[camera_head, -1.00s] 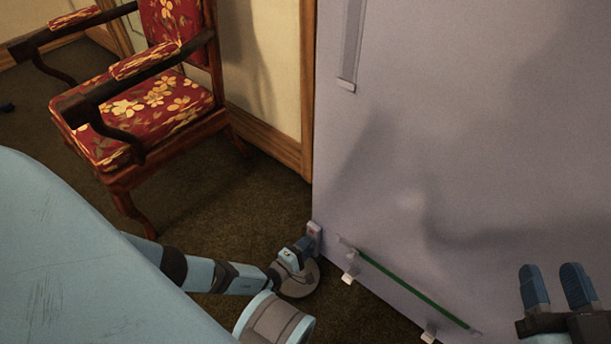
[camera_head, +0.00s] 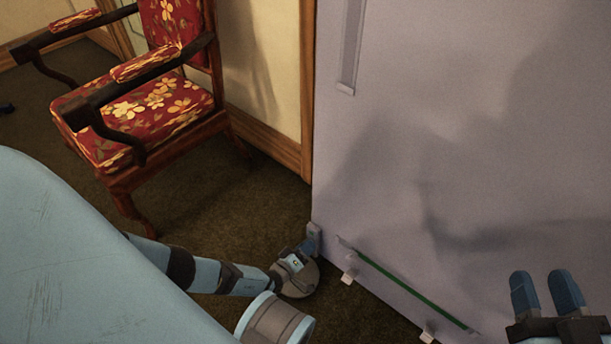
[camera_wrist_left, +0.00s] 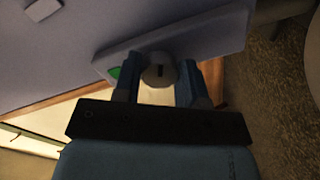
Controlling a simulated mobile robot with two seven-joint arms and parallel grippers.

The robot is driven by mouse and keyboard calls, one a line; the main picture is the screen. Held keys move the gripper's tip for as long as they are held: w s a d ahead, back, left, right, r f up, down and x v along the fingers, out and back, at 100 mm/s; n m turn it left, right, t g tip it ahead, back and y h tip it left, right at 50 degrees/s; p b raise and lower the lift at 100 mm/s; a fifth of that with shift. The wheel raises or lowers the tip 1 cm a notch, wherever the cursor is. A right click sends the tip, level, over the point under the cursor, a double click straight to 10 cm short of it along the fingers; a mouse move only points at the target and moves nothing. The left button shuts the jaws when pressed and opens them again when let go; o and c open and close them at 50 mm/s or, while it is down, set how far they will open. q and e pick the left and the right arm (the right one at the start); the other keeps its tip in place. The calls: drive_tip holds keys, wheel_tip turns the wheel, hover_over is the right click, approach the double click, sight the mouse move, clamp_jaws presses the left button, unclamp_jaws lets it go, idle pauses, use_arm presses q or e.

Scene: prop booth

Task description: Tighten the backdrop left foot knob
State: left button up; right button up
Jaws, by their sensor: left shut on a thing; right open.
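The backdrop (camera_head: 440,130) is a large pale grey panel on the right in the head view. Its left foot (camera_head: 314,232) is a small block at the panel's lower left corner. In the left wrist view the knob (camera_wrist_left: 158,73), a round grey piece with a dark slot, sits between my finger pads, beside a green patch on the foot (camera_wrist_left: 200,50). My left gripper (camera_head: 308,246) is shut on the knob; it also shows in the wrist view (camera_wrist_left: 160,84). My right gripper (camera_head: 542,282) is open and empty in front of the panel.
A red floral armchair (camera_head: 150,110) stands at the upper left. A green strip (camera_head: 410,288) and small light brackets (camera_head: 349,268) line the panel's lower edge. Dark carpet (camera_head: 225,215) is clear between chair and panel.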

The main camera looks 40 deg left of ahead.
drive_tip(key=shift+r, duration=0.15)
idle(0.3)
use_arm(q)
drive_tip(key=o, duration=0.9)
drive_tip(key=s+p, duration=0.1)
drive_tip(key=s, duration=0.3)
drive_tip(key=s+p, duration=0.2)
drive_tip(key=s, duration=0.3)
drive_tip(key=s+a+p, duration=0.1)
drive_tip(key=s, duration=0.4)
drive_tip(key=shift+a+r, duration=0.1)
drive_tip(key=shift+r, duration=0.2)
use_arm(e)
drive_tip(key=s+m, duration=0.1)
drive_tip(key=s+a+m+g, duration=0.1)
drive_tip(key=m, duration=0.1)
drive_tip(key=shift+a+f+g+h, duration=0.2)
drive_tip(key=shift+f+g+h, duration=0.1)
drive_tip(key=shift+f, duration=0.1)
use_arm(q)
drive_tip(key=shift+w, duration=0.1)
use_arm(e)
drive_tip(key=shift+r, duration=0.15)
